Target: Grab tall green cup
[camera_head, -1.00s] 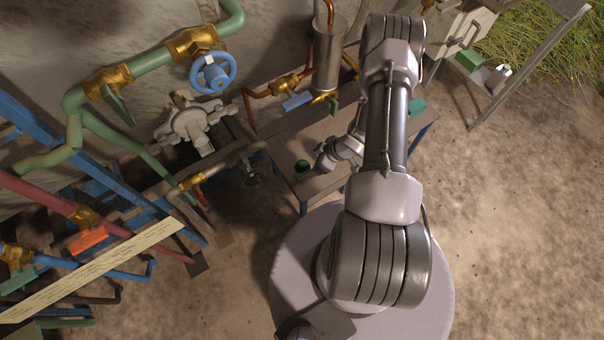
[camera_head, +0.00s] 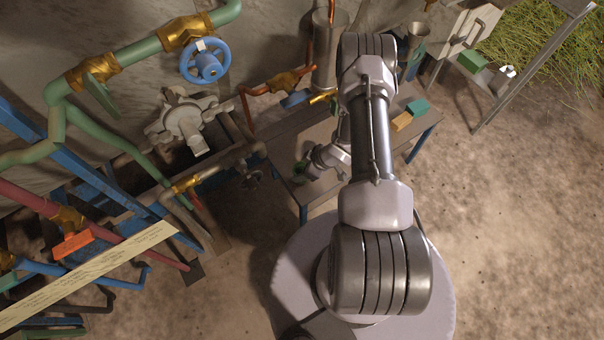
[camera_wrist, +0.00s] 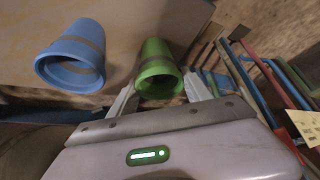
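A green cup (camera_wrist: 158,66) with a darker band is in the wrist view, mouth toward the camera. It sits between the two fingers of my gripper (camera_wrist: 160,90), which is open. Narrow gaps seem to show between the cup and the fingers. In the head view the green cup (camera_head: 299,168) shows only as a small patch at the left end of the bench, partly hidden by my gripper (camera_head: 306,168). I cannot tell from there whether the fingers touch it.
A blue cup (camera_wrist: 74,55) stands left of the green one in the wrist view. The bench (camera_head: 285,150) also carries a teal block (camera_head: 418,106) and a tan block (camera_head: 402,121). Pipes and a blue handwheel (camera_head: 202,63) crowd the left. Bare ground lies right.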

